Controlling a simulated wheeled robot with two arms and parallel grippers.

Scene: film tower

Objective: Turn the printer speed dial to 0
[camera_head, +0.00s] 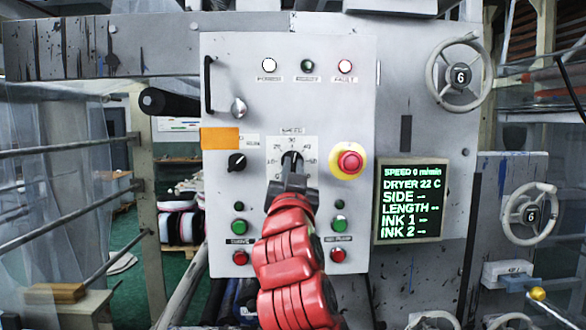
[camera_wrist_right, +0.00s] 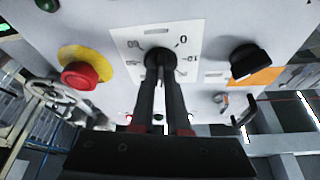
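The printer speed dial (camera_head: 291,157) is a dark knob on a white scale plate (camera_head: 307,144) in the middle of the grey control panel. It also shows at the top centre of the right wrist view (camera_wrist_right: 160,56), where a 0 mark is printed to its upper right. My right gripper (camera_head: 291,172) comes up from below on its red arm. In the wrist view its two black fingers (camera_wrist_right: 161,75) lie on either side of the knob, narrowly apart and closed on it. The fingertips hide most of the knob, so its pointer direction is unclear. My left gripper is not in view.
A red emergency button (camera_head: 349,162) on a yellow ring is just right of the dial. A black selector knob (camera_head: 237,161) is to its left. A green-text screen (camera_head: 411,200) reads speed 0 m/min. Lamps and coloured buttons surround the dial. A handwheel (camera_head: 460,75) is at upper right.

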